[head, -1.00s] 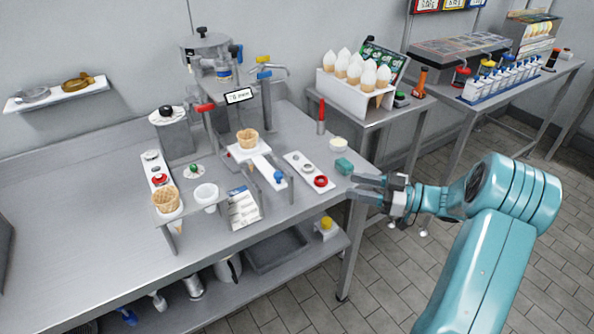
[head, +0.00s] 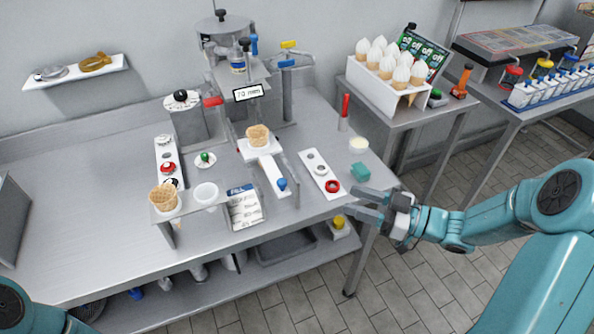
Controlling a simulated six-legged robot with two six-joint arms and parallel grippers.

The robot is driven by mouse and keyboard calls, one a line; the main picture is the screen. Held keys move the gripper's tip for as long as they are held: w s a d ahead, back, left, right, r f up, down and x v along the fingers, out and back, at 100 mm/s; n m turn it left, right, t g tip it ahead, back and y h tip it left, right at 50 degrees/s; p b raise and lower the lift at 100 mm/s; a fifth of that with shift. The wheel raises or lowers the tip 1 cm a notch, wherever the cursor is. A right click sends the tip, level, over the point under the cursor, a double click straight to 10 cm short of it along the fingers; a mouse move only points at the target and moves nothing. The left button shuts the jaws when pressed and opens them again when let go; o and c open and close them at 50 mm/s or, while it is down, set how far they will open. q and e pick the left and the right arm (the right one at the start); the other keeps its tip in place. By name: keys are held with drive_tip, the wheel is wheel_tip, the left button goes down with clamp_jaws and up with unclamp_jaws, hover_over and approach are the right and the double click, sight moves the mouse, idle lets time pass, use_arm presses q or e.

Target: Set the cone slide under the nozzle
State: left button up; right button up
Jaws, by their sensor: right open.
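The cone slide is a white plate (head: 259,150) with a narrow strip ending in a blue knob (head: 282,184). A wafer cone (head: 257,136) stands upright on the plate. The dispensing machine (head: 240,70) rises behind it, with a small display (head: 248,92). The nozzle itself is hard to make out, and I cannot tell whether the cone is directly below it. My right gripper (head: 352,201) is open and empty at the table's front right edge, right of the blue knob and apart from it. My left arm shows at the bottom left; its gripper is out of view.
A cone holder (head: 166,198), white cup (head: 206,194) and fill card (head: 244,207) stand left of the knob.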

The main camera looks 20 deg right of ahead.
sight(281, 180)
drive_tip(key=shift+y, duration=0.3)
drive_tip(key=p+x, duration=0.1)
drive_tip(key=x, duration=0.4)
drive_tip(key=p+x, duration=0.1)
drive_tip(key=x, duration=0.5)
drive_tip(key=s+a+p+x, duration=0.1)
drive_tip(key=x, duration=0.5)
drive_tip(key=shift+d+r, duration=0.1)
drive_tip(key=shift+r, duration=0.15)
drive_tip(key=shift+w+a, duration=0.15)
drive_tip(key=shift+a, duration=0.2)
drive_tip(key=shift+w+f, duration=0.1)
drive_tip(key=shift+c, duration=0.5)
clamp_jaws()
